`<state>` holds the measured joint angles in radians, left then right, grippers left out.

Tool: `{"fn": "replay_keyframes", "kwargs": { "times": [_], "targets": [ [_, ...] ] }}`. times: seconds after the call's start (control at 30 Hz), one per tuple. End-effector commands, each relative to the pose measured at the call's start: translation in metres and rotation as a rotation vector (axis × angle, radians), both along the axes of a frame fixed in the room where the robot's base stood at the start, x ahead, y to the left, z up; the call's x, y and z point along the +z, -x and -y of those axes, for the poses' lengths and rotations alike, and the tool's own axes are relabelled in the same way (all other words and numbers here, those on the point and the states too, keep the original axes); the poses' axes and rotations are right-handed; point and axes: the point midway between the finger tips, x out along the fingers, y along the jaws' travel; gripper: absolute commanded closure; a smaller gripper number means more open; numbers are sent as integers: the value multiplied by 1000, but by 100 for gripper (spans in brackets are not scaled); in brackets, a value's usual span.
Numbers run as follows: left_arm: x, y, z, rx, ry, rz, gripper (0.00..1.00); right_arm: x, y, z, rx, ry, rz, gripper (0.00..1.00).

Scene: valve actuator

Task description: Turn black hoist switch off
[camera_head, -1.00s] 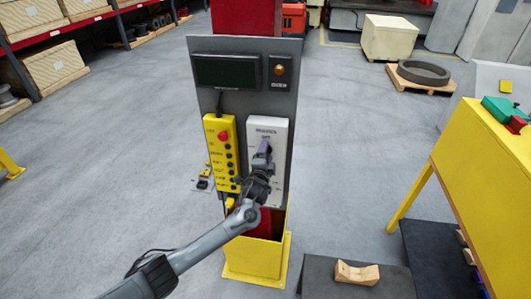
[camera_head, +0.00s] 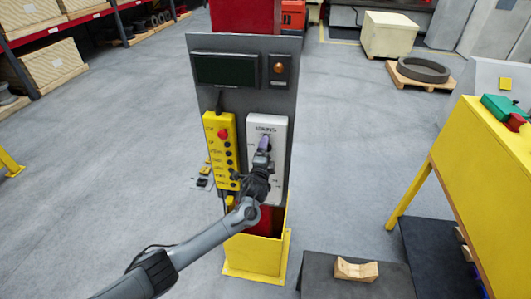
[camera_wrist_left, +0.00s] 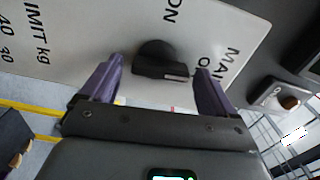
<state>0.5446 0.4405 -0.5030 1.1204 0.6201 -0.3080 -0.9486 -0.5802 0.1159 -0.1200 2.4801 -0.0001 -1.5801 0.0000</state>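The black hoist switch (camera_wrist_left: 160,60) is a dark rotary knob with a light pointer mark on a white panel (camera_wrist_left: 90,30), near "MAIN" and "ON" lettering. In the head view the white panel (camera_head: 281,135) stands on the grey board, and my left gripper covers the switch. My left gripper (camera_wrist_left: 158,72) is open, with purple fingers spread on either side of the knob and gaps between them and it. In the head view the left gripper (camera_head: 264,144) is at the upper part of the white panel. My right gripper is in neither view.
A yellow control box (camera_head: 221,150) with a red button hangs left of the white panel. A dark screen (camera_head: 226,70) and an orange lamp (camera_head: 279,69) are above; the lamp also shows in the wrist view (camera_wrist_left: 289,102). A yellow table (camera_head: 480,170) stands at right.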

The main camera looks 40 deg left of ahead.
Motion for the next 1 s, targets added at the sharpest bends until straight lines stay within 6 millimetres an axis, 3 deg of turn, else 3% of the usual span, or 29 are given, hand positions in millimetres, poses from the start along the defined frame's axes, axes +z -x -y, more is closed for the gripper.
{"fn": "replay_keyframes", "kwargs": {
  "times": [0.47,1.0],
  "targets": [
    [-2,8,5,-2,0,-1,11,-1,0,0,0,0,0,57],
    [-2,77,39,-2,2,0,11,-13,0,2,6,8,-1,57]
  ]
}}
